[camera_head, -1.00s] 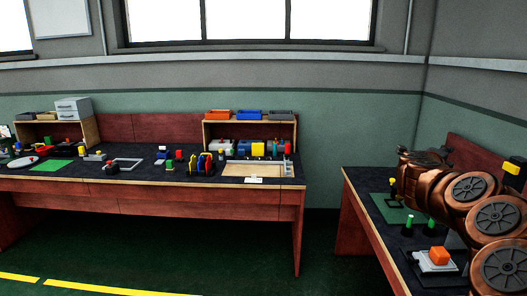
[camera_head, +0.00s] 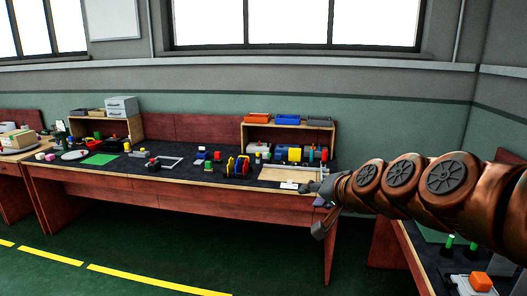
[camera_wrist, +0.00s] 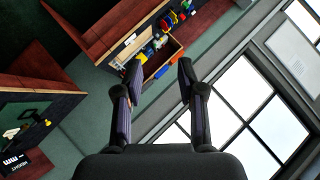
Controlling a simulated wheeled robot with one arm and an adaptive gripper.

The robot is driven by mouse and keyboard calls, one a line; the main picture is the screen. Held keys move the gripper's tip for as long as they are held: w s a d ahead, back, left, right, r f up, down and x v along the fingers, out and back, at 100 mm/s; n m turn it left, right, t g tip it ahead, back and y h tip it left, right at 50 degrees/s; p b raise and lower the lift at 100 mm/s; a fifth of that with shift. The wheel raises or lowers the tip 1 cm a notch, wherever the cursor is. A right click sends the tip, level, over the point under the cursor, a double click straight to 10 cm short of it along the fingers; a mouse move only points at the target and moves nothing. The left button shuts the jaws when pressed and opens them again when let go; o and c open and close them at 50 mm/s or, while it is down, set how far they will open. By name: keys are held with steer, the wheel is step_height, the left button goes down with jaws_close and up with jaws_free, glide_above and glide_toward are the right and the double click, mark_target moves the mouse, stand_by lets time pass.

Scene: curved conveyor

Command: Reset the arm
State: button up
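My gripper (camera_head: 322,212) is at the end of my copper-coloured arm, which reaches in from the right in the head view. It hangs in the air in front of the right end of the long workbench (camera_head: 230,200). In the wrist view my gripper (camera_wrist: 158,75) has its two fingers spread apart with nothing between them. The wrist view is tilted, with the workbench, wall and window beyond the fingers.
A second bench (camera_head: 385,245) stands at the right under my arm, with an orange block (camera_head: 481,281) on it. The long workbench carries a shelf with coloured bins (camera_head: 287,119) and a green mat (camera_head: 100,160). The green floor (camera_head: 150,250) in front is clear.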

steer(key=s+a+f+n+g+h+p, duration=0.1)
steer(key=s+f+n+g, duration=0.15)
steer(key=s+f, duration=0.5)
steer(key=s+f+n+g, duration=0.2)
steer(key=s+f+g, duration=0.2)
steer(key=s, duration=0.7)
steer(key=s+d+f+g+h, duration=0.2)
steer(key=s+d+g, duration=0.1)
steer(key=s, duration=0.6)
steer(key=s+d+f+g+h+p, duration=0.1)
steer(key=s+d+f+g, duration=0.2)
steer(key=s, duration=0.7)
steer(key=shift+d+n+h, duration=0.4)
steer(key=shift+d+n, duration=0.05)
steer(key=shift+d, duration=0.2)
steer(key=shift+s+d, duration=0.1)
steer(key=shift+d, duration=0.05)
